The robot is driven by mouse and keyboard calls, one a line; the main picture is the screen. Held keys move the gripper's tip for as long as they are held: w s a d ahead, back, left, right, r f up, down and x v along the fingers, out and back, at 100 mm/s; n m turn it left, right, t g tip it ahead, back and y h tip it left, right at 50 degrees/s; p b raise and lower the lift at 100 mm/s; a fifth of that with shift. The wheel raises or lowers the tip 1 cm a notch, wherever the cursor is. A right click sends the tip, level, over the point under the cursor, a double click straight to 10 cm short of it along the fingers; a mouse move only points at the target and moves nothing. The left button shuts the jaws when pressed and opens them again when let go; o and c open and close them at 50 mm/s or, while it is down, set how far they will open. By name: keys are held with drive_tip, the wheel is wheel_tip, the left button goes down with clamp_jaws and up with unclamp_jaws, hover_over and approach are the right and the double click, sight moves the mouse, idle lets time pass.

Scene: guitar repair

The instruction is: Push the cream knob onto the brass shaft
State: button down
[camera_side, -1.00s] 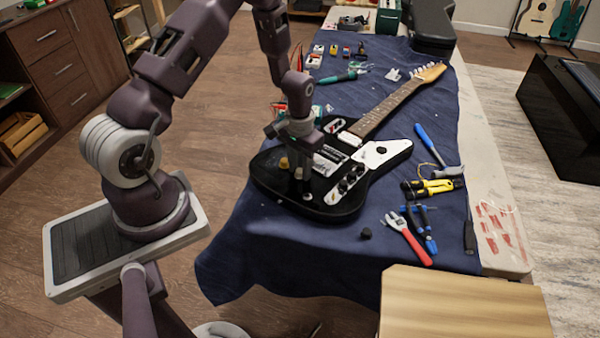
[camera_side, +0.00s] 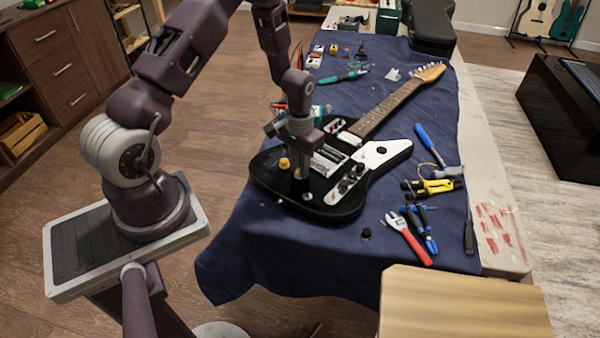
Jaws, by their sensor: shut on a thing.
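The black guitar (camera_side: 326,205) lies on the blue cloth with its neck pointing to the back right. My gripper (camera_side: 300,174) points down over the left part of its body, its fingers shut on a small pale thing. I take this to be the cream knob, but it is mostly hidden by the fingers. A yellowish knob (camera_side: 284,163) stands on the body just left of my fingers. A small metal piece (camera_side: 307,197) shows on the body below and in front of the fingertips. I cannot tell whether it is the brass shaft.
Dark controls (camera_side: 347,184) sit right of my fingers on the guitar. A small dark knob (camera_side: 366,233) lies on the cloth (camera_side: 270,255) in front. Red-handled pliers (camera_side: 410,240), blue pliers (camera_side: 425,228) and yellow strippers (camera_side: 432,187) lie to the right. A wooden box (camera_side: 460,305) stands front right.

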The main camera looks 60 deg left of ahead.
drive_tip(key=shift+r, duration=3)
drive_tip(key=w+d+m, duration=0.1)
drive_tip(key=d+m, duration=0.2)
drive_tip(key=m, duration=0.7)
drive_tip(key=w+d+r+m, duration=0.1)
drive_tip(key=d+m, duration=0.3)
drive_tip(key=m, duration=0.6)
drive_tip(key=w+d+r+m, duration=0.1)
drive_tip(key=d+m, duration=0.3)
drive_tip(key=m, duration=0.6)
drive_tip(key=shift+r+m, duration=0.15)
drive_tip(key=shift+m, duration=0.25)
drive_tip(key=shift+f, duration=0.2)
hover_over(334, 193)
drive_tip(key=shift+f, duration=2.3)
